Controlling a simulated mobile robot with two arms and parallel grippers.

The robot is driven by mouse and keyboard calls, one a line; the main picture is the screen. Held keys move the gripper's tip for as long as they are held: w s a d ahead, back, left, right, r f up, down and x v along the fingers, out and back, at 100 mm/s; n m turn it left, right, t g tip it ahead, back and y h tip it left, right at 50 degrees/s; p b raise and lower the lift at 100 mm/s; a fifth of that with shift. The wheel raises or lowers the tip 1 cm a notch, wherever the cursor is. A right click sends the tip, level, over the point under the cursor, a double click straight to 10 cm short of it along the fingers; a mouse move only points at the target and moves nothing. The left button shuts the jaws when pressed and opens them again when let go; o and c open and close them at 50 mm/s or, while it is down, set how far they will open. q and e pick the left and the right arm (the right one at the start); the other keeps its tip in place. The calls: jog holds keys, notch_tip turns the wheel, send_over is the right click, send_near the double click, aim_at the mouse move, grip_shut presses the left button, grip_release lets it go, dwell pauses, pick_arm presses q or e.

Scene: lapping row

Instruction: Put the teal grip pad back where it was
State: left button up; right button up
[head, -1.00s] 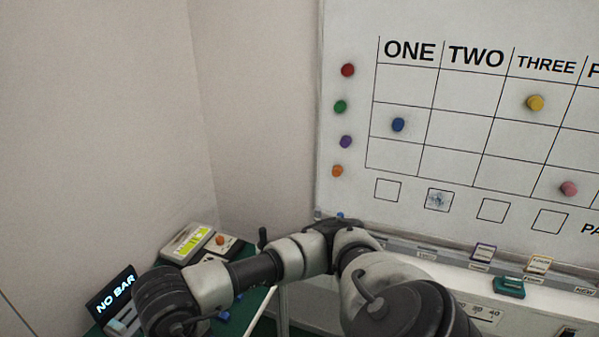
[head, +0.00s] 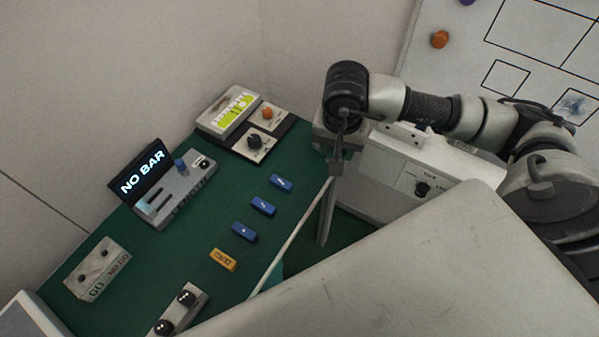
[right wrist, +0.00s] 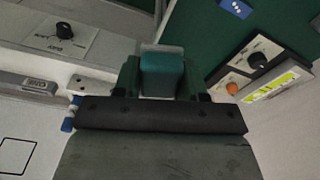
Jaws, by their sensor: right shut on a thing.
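My right gripper (head: 335,165) points down beside the right edge of the green bench top in the head view. The right wrist view shows its jaws (right wrist: 162,88) shut on the teal grip pad (right wrist: 163,75), a small rounded teal block. In the head view I cannot make out the pad between the fingers. A small patch of teal (head: 272,282) shows lower down, mostly covered by a grey panel, and I cannot tell what it is. My left gripper is not in view.
The green bench (head: 205,225) holds a NO BAR display (head: 143,172), several blue blocks (head: 263,207), a yellow block (head: 223,260), a GO/NO GO block (head: 98,268) and a gauge box (head: 229,110). A white unit with a knob (head: 415,175) stands right of the gripper. A whiteboard (head: 450,75) is behind.

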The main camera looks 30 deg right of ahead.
jog(key=d+f+m+b, duration=0.2)
jog(key=d+f+m, duration=0.1)
jog(key=p, duration=0.2)
send_over(301, 166)
jog(key=f, duration=0.6)
jog(key=shift+s+d+f, duration=0.1)
jog(key=shift+s+f, duration=0.2)
jog(key=shift+s, duration=0.1)
jog(key=shift+w+a+f, duration=0.25)
jog(key=shift+w+f, duration=0.05)
notch_tip(301, 166, down, 4)
jog(key=shift+r+p, duration=0.1)
jog(key=shift+p, duration=0.35)
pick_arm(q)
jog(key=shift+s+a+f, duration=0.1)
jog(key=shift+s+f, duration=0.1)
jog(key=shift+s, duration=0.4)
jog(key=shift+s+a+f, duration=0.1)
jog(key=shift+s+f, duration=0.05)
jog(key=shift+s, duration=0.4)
